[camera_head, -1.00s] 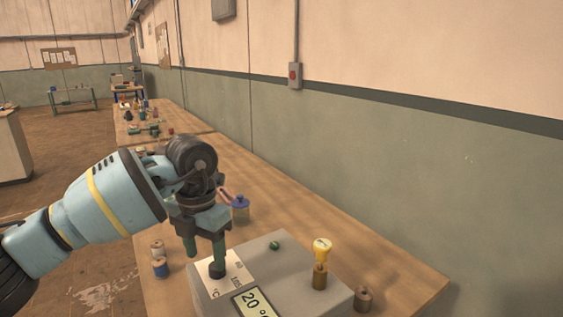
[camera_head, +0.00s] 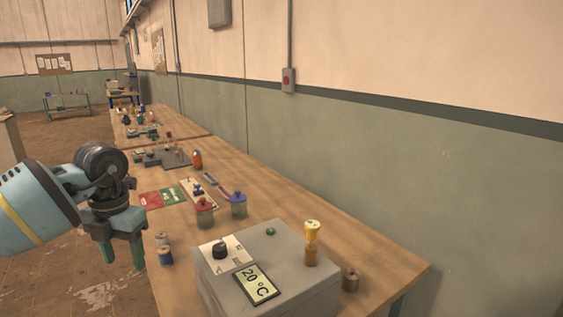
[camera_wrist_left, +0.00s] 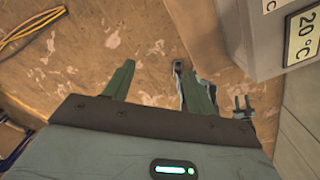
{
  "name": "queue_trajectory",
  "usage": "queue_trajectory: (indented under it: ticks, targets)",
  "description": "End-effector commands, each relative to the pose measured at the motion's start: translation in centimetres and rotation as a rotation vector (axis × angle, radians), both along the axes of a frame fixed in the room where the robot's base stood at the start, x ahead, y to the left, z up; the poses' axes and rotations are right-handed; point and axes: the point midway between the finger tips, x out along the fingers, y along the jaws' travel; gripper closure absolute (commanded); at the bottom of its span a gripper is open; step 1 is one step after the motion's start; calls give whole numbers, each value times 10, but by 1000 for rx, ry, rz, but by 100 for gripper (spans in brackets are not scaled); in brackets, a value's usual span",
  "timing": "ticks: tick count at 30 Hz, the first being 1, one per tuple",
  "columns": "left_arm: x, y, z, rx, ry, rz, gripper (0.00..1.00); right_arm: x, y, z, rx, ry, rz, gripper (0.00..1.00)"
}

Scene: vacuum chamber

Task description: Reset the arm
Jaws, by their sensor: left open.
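My left arm comes in from the left in the head view. Its gripper (camera_head: 122,255) points down at the left edge of the workbench (camera_head: 385,262), left of the grey box. In the left wrist view the two green fingers of this gripper (camera_wrist_left: 157,88) stand apart with nothing between them, above the worn brown floor.
A grey box (camera_head: 290,262) with a black knob (camera_head: 219,249) and a "20 °C" display (camera_head: 257,285) stands on the bench; its edge shows in the left wrist view (camera_wrist_left: 238,40). Spools (camera_head: 165,256), a red-lidded jar (camera_head: 204,214) and a blue-lidded jar (camera_head: 238,205) stand nearby.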

Motion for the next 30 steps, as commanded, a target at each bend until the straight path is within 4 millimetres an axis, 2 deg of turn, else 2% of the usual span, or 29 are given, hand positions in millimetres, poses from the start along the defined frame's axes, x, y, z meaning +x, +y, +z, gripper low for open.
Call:
queue_trajectory:
  ticks: [1, 3, 10, 12, 20, 27, 30]
  targets:
    - [-3, 20, 1, 3, -1, 38, 44, 0, 0, 0, 0, 0, 0, 55]
    - [-7, 44, 1, 8, 0, 82, 44, 0, 0, 0, 0, 1, 0, 55]
    - [-26, 114, 3, 21, -1, 219, 44, -4, -1, -1, -1, 8, 2, 55]
    - [-25, 95, -17, -36, 11, 179, 44, -4, -1, -1, -3, 7, 4, 55]
    - [-31, 45, -74, -269, 36, 106, 44, -5, -3, -2, -8, 10, 9, 55]
    - [-55, -20, -132, -604, 64, 94, 44, -6, -4, -2, -11, 10, 12, 55]
    - [-67, -46, -151, -763, 70, 129, 44, -6, -4, -2, -10, 10, 11, 55]
